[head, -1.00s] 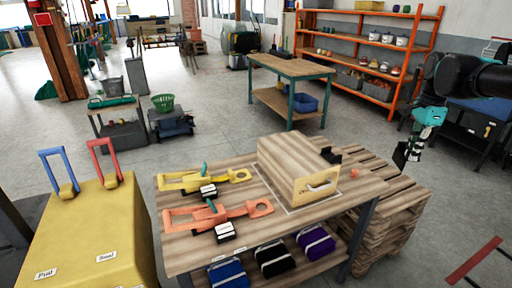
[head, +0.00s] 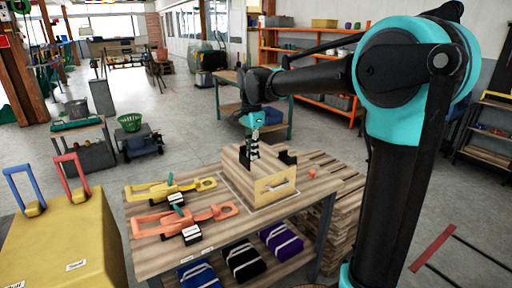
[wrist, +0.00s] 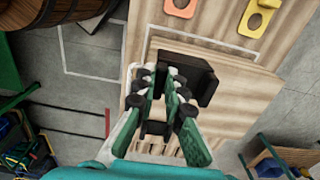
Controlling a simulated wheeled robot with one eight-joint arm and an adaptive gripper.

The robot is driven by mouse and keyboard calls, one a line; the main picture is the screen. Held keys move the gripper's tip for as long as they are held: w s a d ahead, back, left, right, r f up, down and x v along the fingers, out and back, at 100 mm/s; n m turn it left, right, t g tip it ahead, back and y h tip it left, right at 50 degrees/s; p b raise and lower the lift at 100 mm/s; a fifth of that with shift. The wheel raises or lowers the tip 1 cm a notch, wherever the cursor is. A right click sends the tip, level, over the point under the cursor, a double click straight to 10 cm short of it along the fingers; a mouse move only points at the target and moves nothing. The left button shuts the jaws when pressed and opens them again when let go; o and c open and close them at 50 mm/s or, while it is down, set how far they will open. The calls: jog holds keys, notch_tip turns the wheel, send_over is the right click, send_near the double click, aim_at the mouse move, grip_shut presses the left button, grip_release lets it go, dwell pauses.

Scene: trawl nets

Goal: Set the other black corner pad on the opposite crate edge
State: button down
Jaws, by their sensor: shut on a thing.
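The pale wooden crate (head: 272,184) stands on the workbench, a handle on its near face; its top also fills the middle of the wrist view (wrist: 235,98). One black corner pad (head: 288,157) sits on its right edge in the head view. My gripper (head: 253,150) points down over the crate top. In the wrist view its green fingers (wrist: 167,85) are shut on the other black corner pad (wrist: 203,80). That pad is at or just above the crate's opposite edge, the side facing the tools. I cannot tell if it touches.
Yellow (head: 170,188) and orange (head: 185,220) tools lie on the workbench (head: 150,258) left of the crate. A yellow box (head: 65,240) with two handles is at the left. My arm hides part of the right side.

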jog(key=shift+d+f, duration=0.1)
jog(key=shift+f, duration=3.5)
jog(key=c, duration=1.5)
grip_release()
jog(key=shift+c, duration=0.2)
jog(key=shift+r, duration=0.1)
